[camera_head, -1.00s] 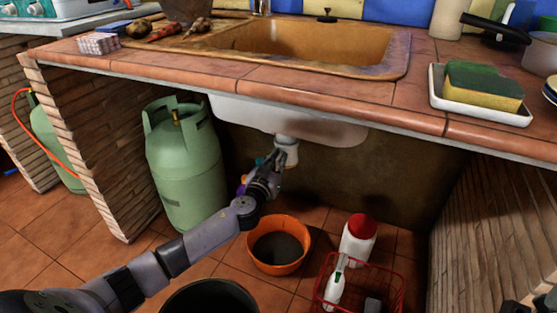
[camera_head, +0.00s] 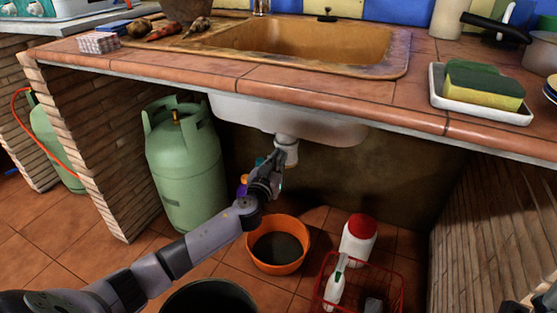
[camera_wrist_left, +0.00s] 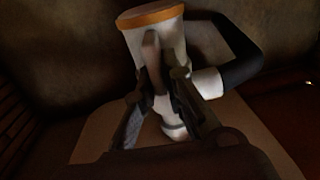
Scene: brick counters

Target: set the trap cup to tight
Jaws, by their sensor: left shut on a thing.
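The white trap cup (camera_head: 287,145) hangs from the drain under the sink, and only its upper part shows clearly in the head view. My left gripper (camera_head: 274,167) is at it from below and the front. In the left wrist view, the white trap body (camera_wrist_left: 162,42) has an orange-brown band at one end, and a black pipe (camera_wrist_left: 242,58) leaves it at the right. My left gripper (camera_wrist_left: 165,98) is shut on the trap cup there, its fingers covering part of it. I cannot tell how tight the cup sits. My right gripper is not clearly in view.
An orange basin (camera_head: 278,266) stands on the floor below. Right of it are a white bottle with a red cap (camera_head: 358,241) and a red wire basket (camera_head: 398,290). A green gas cylinder (camera_head: 187,170) stands left. The sink (camera_head: 300,45) and counter edge (camera_head: 330,103) are overhead.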

